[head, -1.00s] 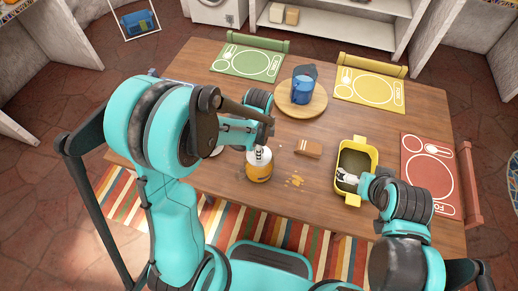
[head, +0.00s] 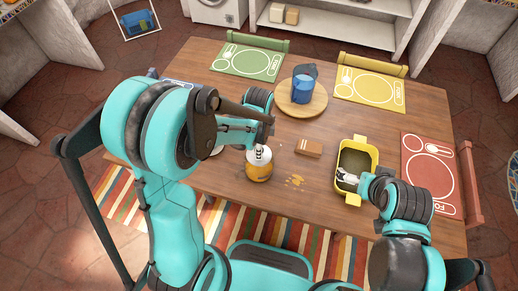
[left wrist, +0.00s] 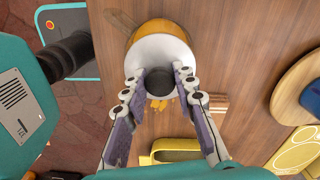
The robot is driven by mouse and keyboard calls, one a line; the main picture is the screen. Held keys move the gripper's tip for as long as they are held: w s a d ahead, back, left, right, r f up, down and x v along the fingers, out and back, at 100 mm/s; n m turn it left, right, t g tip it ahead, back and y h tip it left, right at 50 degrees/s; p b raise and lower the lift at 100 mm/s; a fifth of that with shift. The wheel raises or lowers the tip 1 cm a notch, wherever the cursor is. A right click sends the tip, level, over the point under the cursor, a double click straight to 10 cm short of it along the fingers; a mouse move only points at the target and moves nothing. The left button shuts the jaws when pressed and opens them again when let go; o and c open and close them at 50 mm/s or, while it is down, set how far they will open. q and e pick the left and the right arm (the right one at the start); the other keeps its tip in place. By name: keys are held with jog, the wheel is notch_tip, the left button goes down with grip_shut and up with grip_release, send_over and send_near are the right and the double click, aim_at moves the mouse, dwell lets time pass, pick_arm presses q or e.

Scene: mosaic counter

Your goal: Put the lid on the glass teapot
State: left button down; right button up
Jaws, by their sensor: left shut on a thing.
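The glass teapot (head: 258,172), with amber contents, stands on the wooden table near its front edge; its amber side also shows in the left wrist view (left wrist: 160,29). My left gripper (head: 261,150) is directly over it. In the left wrist view my left gripper (left wrist: 170,82) is shut on the dark knob (left wrist: 183,72) of a white round lid (left wrist: 150,50). The lid covers most of the pot's top from above; I cannot tell whether it touches the rim. My right gripper (head: 347,178) is at the yellow tub, its fingers partly inside; its opening is unclear.
A yellow tub (head: 359,143) stands at the right, and a small brown block (head: 309,148) and orange crumbs (head: 294,181) lie between it and the teapot. A blue pitcher (head: 302,89) stands on a round board (head: 317,102). Green, yellow and red placemats lie around the edges.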

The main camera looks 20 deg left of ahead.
pick_arm(q)
jog(key=shift+f+b, duration=0.5)
jog(key=shift+b, duration=0.1)
dwell(0.8)
jog(key=c, duration=0.6)
grip_release()
jog(key=shift+c, duration=0.2)
jog(key=shift+r, duration=0.1)
jog(key=shift+r+p, duration=2.65)
jog(key=shift+r, duration=0.8)
